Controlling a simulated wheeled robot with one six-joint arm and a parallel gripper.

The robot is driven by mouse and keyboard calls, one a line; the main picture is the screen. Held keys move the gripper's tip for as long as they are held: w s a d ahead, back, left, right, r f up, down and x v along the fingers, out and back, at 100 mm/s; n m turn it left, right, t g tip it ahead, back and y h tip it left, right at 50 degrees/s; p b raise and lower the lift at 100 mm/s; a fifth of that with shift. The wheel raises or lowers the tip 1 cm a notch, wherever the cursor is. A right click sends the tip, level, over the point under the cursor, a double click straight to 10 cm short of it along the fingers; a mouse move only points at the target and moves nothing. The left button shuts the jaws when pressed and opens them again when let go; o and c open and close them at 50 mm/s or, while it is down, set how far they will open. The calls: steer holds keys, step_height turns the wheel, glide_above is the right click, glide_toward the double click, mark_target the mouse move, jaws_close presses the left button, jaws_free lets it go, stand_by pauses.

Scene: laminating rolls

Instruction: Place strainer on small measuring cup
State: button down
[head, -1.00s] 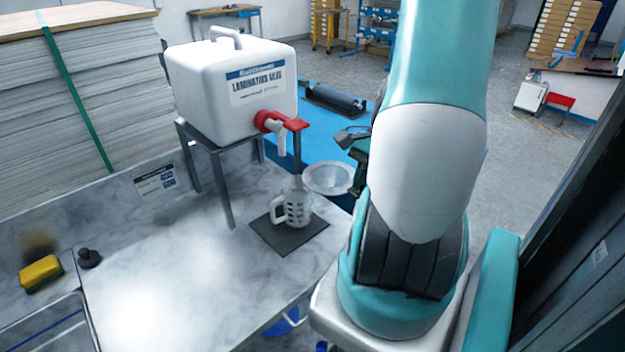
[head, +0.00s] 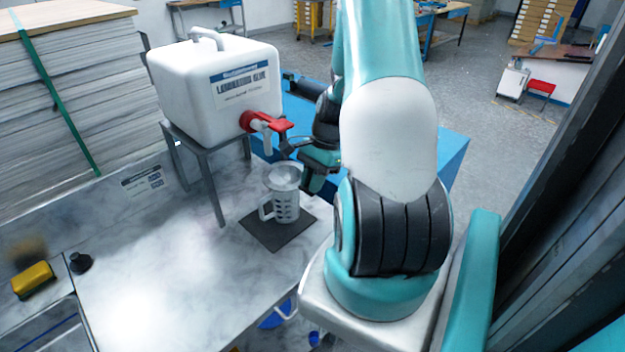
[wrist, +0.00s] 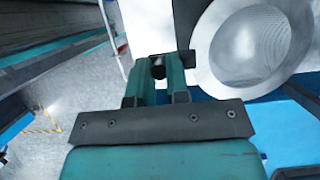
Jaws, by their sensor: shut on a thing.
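The strainer (head: 284,176) is a round, pale metal mesh bowl with a wide rim. In the head view it is over the mouth of the small measuring cup (head: 286,208), a clear cup with markings and a handle on its left. I cannot tell whether the strainer touches the cup's rim. My gripper (head: 306,172) is at the strainer's right side. In the wrist view the jaws (wrist: 159,70) are shut on a dark piece at the strainer's edge, and the mesh bowl (wrist: 256,44) shows to the right. The cup is hidden there.
The cup stands on a dark square mat (head: 262,234) on the marble counter (head: 165,260). A white glue container (head: 215,95) with a red tap (head: 262,121) sits on a metal stand (head: 215,185) close behind and left of the cup.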

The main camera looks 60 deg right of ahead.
steer(key=shift+f, duration=0.1)
steer(key=shift+f, duration=0.4)
steer(key=c, duration=1.1)
jaws_free()
steer(key=shift+r, duration=0.6)
steer(key=shift+d+r+b, duration=0.15)
steer(key=shift+d+b, duration=0.05)
steer(key=shift+b, duration=0.25)
steer(key=s+d+b, duration=0.3)
steer(key=d, duration=0.8)
steer(key=shift+d+r, duration=0.35)
